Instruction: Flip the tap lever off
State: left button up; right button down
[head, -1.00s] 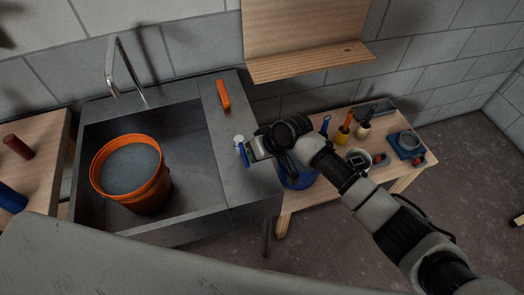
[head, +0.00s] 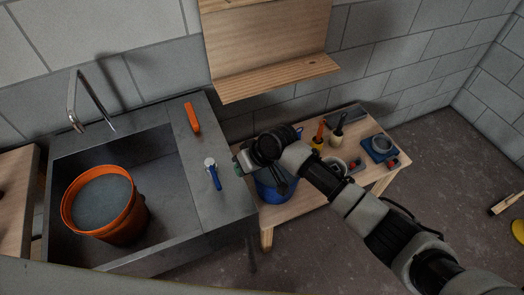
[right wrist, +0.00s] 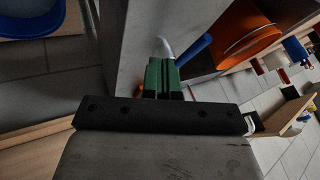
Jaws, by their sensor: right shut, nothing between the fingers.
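The tap lever (head: 215,178) is a blue handle on a round white-and-silver base, on the grey counter right of the sink. The handle points toward the front of the counter, slightly right. The chrome spout (head: 72,101) arches over the sink; I see no stream from it. My right gripper (head: 240,160) is shut and empty, to the right of the lever at the counter's right edge, apart from it. In the right wrist view its green fingers (right wrist: 162,79) are together, with the blue lever (right wrist: 195,49) just beyond them. My left gripper is out of view.
An orange bucket (head: 125,225) filled with something grey stands in the sink (head: 165,165). An orange block-like item (head: 192,118) lies on the counter behind the lever. A wooden table (head: 290,212) at right holds a blue bucket (head: 272,190) and tools. A wooden shelf (head: 275,78) hangs above.

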jog(key=s+b+v, duration=0.1)
jog(key=v, duration=0.7)
jog(key=shift+r+b, duration=0.35)
jog(key=shift+r, duration=0.05)
jog(key=shift+w+f, duration=0.1)
jog(key=shift+w, duration=0.05)
